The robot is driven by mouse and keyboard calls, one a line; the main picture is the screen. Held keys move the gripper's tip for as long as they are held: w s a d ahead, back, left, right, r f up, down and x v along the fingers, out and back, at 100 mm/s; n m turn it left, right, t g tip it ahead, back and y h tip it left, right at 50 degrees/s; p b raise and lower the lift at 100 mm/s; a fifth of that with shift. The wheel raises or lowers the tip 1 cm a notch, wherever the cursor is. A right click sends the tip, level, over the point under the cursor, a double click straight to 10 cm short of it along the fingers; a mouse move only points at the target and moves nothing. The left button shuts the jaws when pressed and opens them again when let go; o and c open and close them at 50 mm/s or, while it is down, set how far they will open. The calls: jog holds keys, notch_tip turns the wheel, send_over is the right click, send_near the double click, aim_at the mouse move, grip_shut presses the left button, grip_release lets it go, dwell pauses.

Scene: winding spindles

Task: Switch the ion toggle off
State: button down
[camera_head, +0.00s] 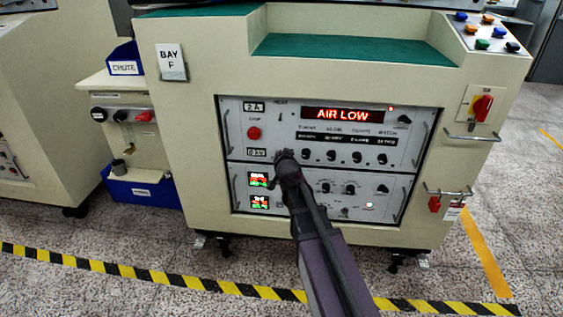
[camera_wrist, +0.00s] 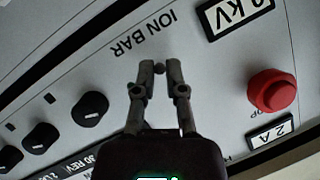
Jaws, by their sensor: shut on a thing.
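The ion toggle (camera_wrist: 160,69) shows in the wrist view as a small dark knob beside the upside-down label "ION BAR" (camera_wrist: 146,38) on the pale panel. My gripper (camera_wrist: 160,71) has a fingertip on each side of it and is shut on it. In the head view my gripper (camera_head: 284,156) is at the panel face, near the seam between the upper and lower units, and hides the toggle there. Which way the lever points cannot be told.
A red stop button (camera_wrist: 272,91) and a kV plate (camera_wrist: 236,14) lie near my gripper. Several black knobs (camera_wrist: 90,108) sit on the same panel. The sign (camera_head: 342,115) reads "AIR LOW". A red switch (camera_head: 482,108) is at the cabinet's right.

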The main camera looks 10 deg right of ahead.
jog(key=shift+w+f+t+b, duration=0.1)
jog(key=shift+f+t+b, duration=0.15)
jog(key=shift+t+b, duration=0.95)
jog(key=c, duration=0.7)
grip_release()
jog(key=shift+g, duration=0.3)
jog(key=shift+r+g+p, duration=0.3)
jog(key=shift+g+p, duration=0.1)
jog(key=shift+p, duration=0.45)
